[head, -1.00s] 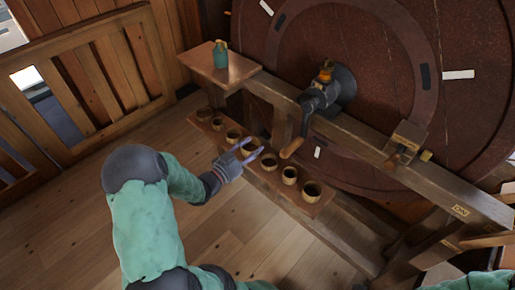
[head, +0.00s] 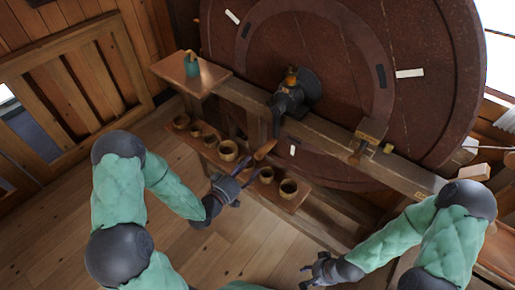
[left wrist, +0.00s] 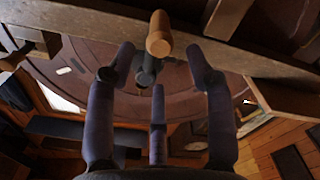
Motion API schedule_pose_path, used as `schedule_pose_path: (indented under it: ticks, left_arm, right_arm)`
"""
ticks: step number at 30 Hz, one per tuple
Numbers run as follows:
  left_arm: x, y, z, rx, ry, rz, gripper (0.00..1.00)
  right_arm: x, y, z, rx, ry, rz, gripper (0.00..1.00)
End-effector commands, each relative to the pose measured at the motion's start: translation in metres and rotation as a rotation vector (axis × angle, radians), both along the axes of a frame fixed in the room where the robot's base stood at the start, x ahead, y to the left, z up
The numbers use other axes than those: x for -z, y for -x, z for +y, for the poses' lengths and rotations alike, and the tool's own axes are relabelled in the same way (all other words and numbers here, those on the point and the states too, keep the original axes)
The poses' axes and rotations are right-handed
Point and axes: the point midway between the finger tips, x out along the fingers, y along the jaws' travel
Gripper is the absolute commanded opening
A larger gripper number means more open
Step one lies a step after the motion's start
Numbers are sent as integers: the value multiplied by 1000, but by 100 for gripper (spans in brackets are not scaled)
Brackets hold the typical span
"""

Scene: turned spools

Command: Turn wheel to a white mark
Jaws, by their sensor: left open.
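The large red-brown wheel (head: 335,60) stands upright at the back, with white marks at its upper left (head: 232,16), right (head: 410,73) and lower edge (head: 292,150). At its hub is a dark crank (head: 287,100) with a wooden handle (head: 265,149) pointing down toward me. My left gripper (head: 242,182) is open and empty, just below the handle. In the left wrist view the handle (left wrist: 158,36) shows end-on beyond the open fingers (left wrist: 160,85), apart from them. My right gripper (head: 306,274) is low in the head view, away from the wheel; its finger opening is unclear.
A wooden beam (head: 330,132) crosses in front of the wheel. A low shelf (head: 298,204) holds several small wooden cups. A teal bottle (head: 191,66) stands on a small ledge (head: 215,76). A wooden block (head: 372,130) sits on the beam. Floor at front is clear.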

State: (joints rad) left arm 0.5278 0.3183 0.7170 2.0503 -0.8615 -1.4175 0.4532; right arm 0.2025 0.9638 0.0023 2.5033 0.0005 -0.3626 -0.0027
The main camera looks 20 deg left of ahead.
Motion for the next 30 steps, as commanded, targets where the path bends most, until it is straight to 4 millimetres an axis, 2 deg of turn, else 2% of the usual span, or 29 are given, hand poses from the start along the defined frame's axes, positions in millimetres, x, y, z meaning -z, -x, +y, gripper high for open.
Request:
schedule_pose_path:
  ticks: [5,19,24,30]
  left_arm:
    - [1,-14,-6,4,2,0,53]
    - [1,-85,-32,3,0,-1,53]
    - [1,-98,-37,2,2,0,53]
    - [0,-101,-37,0,2,1,53]
  right_arm:
    - [3,0,0,0,0,0,40]
    - [15,0,0,0,0,0,40]
    - [17,0,0,0,0,0,40]
    - [17,0,0,0,0,0,40]
